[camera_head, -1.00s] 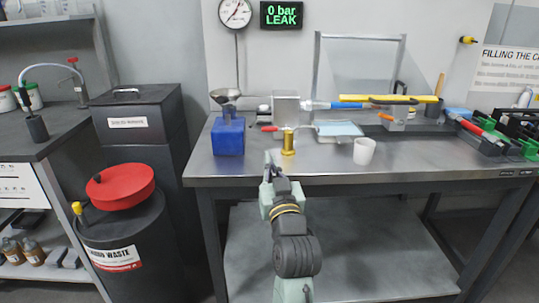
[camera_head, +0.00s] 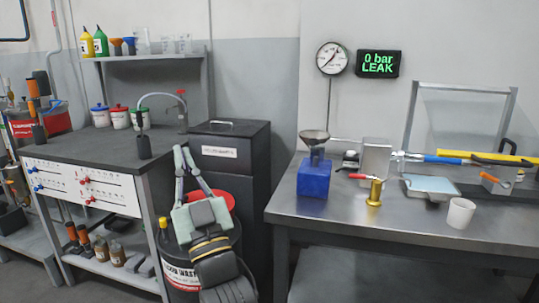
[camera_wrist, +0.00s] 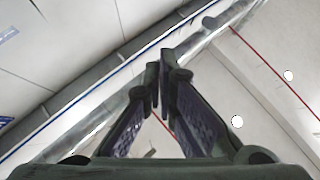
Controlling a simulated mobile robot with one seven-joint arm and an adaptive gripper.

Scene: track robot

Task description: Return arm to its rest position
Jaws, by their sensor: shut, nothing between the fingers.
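My gripper (camera_head: 181,150) is in the head view, raised in front of the black cabinet and the waste drum, left of the steel bench. Its two fingers point up and lean together at the tips, shut and empty. In the wrist view, the fingers (camera_wrist: 160,75) meet at their tips with nothing between them, against a pale ceiling-like surface. My wrist hides part of the drum and its red lid.
The waste drum (camera_head: 178,272) with its red lid (camera_head: 222,197) stands behind my arm. The black cabinet (camera_head: 243,174) is behind it. A dark counter (camera_head: 90,143) is at left. The steel bench (camera_head: 330,210) at right holds a blue block (camera_head: 314,180), brass cylinder (camera_head: 375,193) and white cup (camera_head: 460,213).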

